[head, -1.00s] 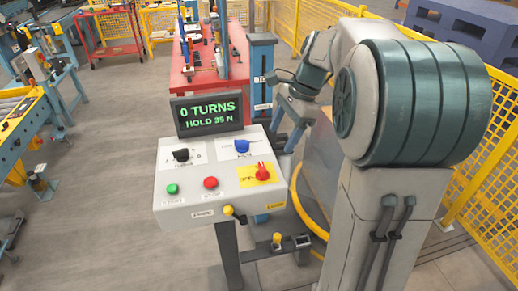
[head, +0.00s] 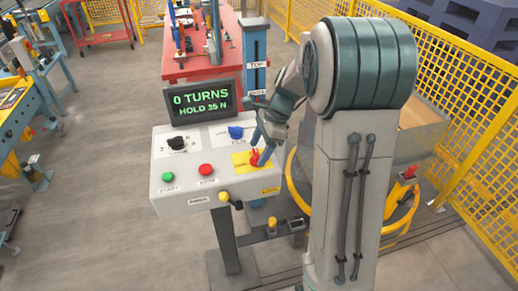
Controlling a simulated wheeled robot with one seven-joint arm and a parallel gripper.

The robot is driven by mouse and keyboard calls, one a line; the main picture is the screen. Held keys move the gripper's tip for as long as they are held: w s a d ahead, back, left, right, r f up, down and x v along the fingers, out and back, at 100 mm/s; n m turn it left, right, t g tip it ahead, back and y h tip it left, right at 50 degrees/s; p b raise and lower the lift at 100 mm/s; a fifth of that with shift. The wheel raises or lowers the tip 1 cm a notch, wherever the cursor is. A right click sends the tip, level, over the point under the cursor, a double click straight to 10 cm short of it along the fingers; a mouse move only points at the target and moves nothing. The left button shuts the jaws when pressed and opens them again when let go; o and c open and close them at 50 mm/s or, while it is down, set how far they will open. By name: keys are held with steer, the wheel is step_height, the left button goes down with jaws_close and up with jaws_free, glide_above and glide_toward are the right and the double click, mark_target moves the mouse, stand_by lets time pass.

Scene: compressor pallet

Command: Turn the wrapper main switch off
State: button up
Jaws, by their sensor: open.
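The wrapper control panel (head: 227,188) is a light grey box on a post, left of my arm. The main switch, a red rotary knob (head: 255,157) on a yellow plate (head: 240,161), sits at the panel's right side. My gripper (head: 262,150) is at the red knob, with its fingers reaching down around or beside it. It is open. The fingers partly cover the knob, and I cannot tell whether they touch it. The display (head: 201,99) above the panel reads "0 TURNS, HOLD 35 N".
A yellow ring (head: 293,190) and mesh fence (head: 470,130) stand to the right.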

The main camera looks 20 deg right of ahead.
steer(key=shift+a+f, duration=0.2)
steer(key=shift+f, duration=0.3)
steer(key=c, duration=1)
